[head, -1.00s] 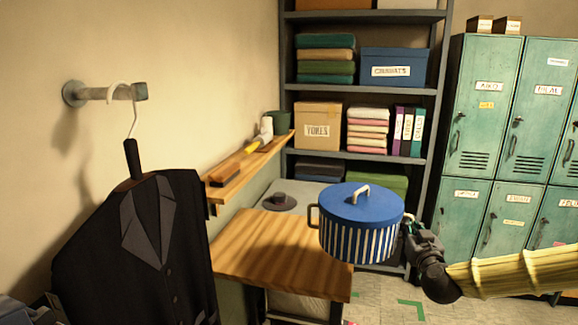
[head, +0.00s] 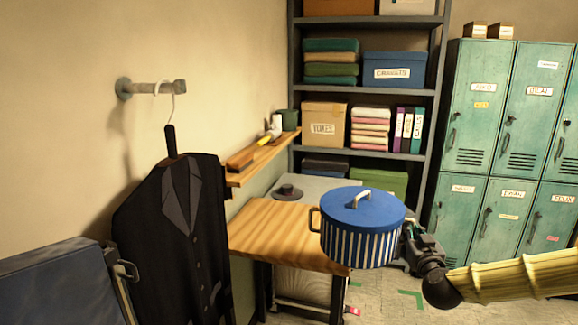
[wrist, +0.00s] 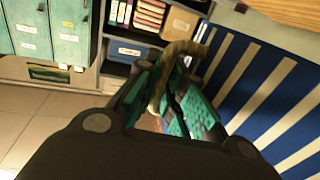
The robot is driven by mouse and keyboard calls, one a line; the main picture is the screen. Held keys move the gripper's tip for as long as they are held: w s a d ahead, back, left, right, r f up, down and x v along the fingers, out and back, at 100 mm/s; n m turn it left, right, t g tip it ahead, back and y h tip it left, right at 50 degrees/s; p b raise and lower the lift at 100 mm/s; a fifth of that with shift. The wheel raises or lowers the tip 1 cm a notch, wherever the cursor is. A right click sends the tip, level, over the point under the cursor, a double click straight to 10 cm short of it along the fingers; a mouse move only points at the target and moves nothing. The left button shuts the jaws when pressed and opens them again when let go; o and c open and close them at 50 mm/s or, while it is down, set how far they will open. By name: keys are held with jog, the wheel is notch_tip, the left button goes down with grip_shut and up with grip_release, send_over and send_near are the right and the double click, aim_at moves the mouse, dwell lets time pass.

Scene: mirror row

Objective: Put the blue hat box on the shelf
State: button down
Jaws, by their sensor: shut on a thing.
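The blue hat box (head: 362,232) is round, with a plain blue lid, a handle on top and white stripes down its side. My gripper (head: 410,240) is shut on its right side, and the box hangs upright in front of the wooden table. In the wrist view my gripper (wrist: 180,85) is at a tan side handle (wrist: 180,52), with the striped box wall (wrist: 262,85) to the right. The grey shelf unit (head: 440,90) stands behind, holding boxes, folded cloth and binders.
A wooden table (head: 265,228) and a wall ledge (head: 262,158) stand left of the box. A dark suit (head: 175,235) hangs at the left, near a blue padded panel (head: 60,285). Green lockers (head: 490,130) stand at the right. Some floor shows below the box.

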jog(key=shift+w+a+f, duration=0.1)
jog(key=shift+a+f, duration=0.15)
jog(key=shift+f, duration=0.4)
jog(key=shift+w+a+f, duration=0.1)
jog(key=shift+a+f, duration=0.15)
jog(key=shift+f, duration=0.35)
jog(key=s+a+f+y+b, duration=0.1)
jog(key=s+a+f, duration=0.65)
jog(key=f, duration=0.25)
jog(key=s+a+f+y, duration=0.1)
jog(key=s+a+f, duration=0.6)
jog(key=a+f, duration=0.15)
jog(key=s+f+b, duration=0.3)
jog(key=s+f, duration=0.3)
jog(key=f, duration=0.5)
jog(key=shift+f+n, duration=0.4)
jog(key=shift+s, duration=0.1)
jog(key=shift+d, duration=0.2)
